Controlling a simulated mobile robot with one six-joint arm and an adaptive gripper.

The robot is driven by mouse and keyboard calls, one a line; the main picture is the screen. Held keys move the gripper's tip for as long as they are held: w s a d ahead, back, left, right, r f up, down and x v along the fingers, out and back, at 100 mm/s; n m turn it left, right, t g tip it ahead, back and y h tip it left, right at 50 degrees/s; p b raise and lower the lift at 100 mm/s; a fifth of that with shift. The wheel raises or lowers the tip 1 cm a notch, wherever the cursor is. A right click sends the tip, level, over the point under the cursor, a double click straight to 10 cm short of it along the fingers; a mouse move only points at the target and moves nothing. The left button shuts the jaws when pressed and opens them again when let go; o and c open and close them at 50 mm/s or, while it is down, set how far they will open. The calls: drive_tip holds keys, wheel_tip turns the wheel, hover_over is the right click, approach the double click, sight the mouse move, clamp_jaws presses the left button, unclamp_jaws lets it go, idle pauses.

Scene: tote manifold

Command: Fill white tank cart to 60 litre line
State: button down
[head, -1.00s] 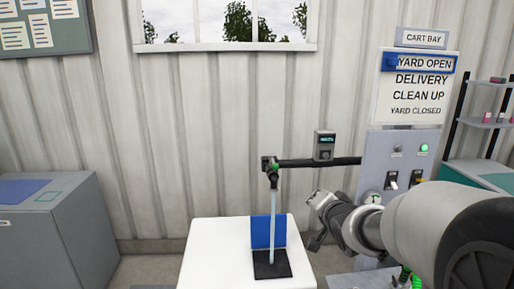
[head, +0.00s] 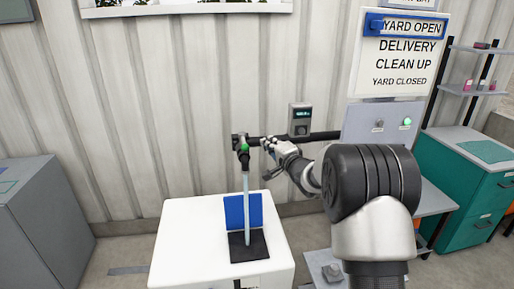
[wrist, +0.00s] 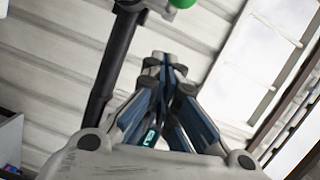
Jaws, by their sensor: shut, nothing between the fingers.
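The white tank cart (head: 180,240) stands at the lower middle of the head view. Its blue flap (head: 243,211) stands upright behind a dark square (head: 255,248) on its top. A pale blue stream (head: 245,195) runs from the spout (head: 242,146), which has a green part, down to the dark square. My gripper (head: 265,144) is shut and empty, just right of the spout by the black pipe; I cannot tell whether it touches. In the wrist view my gripper (wrist: 165,60) has its fingertips together, below a green knob (wrist: 183,3). No level line is visible.
A small meter (head: 300,121) with a lit display sits on the black pipe (head: 322,136). A panel (head: 372,125) with a green light is at right, partly behind my arm. A teal cabinet (head: 470,190) and a grey cabinet (head: 45,220) stand at the sides.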

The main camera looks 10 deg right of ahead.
sight(244, 141)
drive_tip(key=shift+w+a+f+b, duration=0.15)
drive_tip(key=shift+w+a+b, duration=0.1)
drive_tip(key=shift+a, duration=0.45)
drive_tip(key=shift+w+a+f+b, duration=0.15)
drive_tip(key=shift+a+b, duration=0.15)
drive_tip(key=shift+a, duration=0.35)
drive_tip(key=shift+w+a+f+b, duration=0.1)
drive_tip(key=shift+w+a+b, duration=0.15)
drive_tip(key=shift+a, duration=0.45)
drive_tip(key=shift+s, duration=0.1)
